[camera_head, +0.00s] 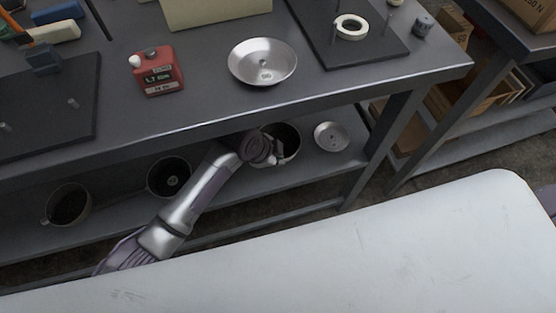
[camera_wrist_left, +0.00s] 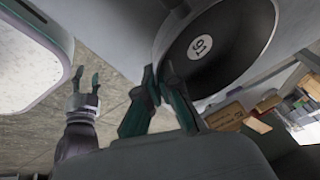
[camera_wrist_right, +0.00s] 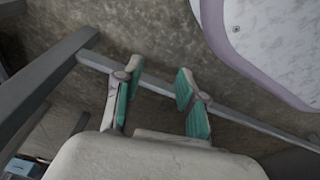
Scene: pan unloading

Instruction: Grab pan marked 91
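The pan marked 91 (camera_wrist_left: 225,45) shows in the left wrist view, dark inside with a white label that appears upside down. In the head view a dark-inside pan (camera_head: 287,140) sits on the lower shelf, partly hidden by my left gripper (camera_head: 262,155). In the left wrist view the fingers of my left gripper (camera_wrist_left: 157,75) are close together, one on each side of the pan's rim, and look closed on it. My right gripper (camera_wrist_right: 158,75) is open and empty above the floor; it also shows in the left wrist view (camera_wrist_left: 85,78).
More pans stand on the lower shelf (camera_head: 225,195): two dark-inside ones (camera_head: 168,178) (camera_head: 67,203) to the left and a shiny one (camera_head: 331,136) to the right. A silver pan (camera_head: 262,62) and a red can (camera_head: 157,72) stand on the tabletop (camera_head: 210,100) above. A table leg (camera_head: 375,145) is at the right.

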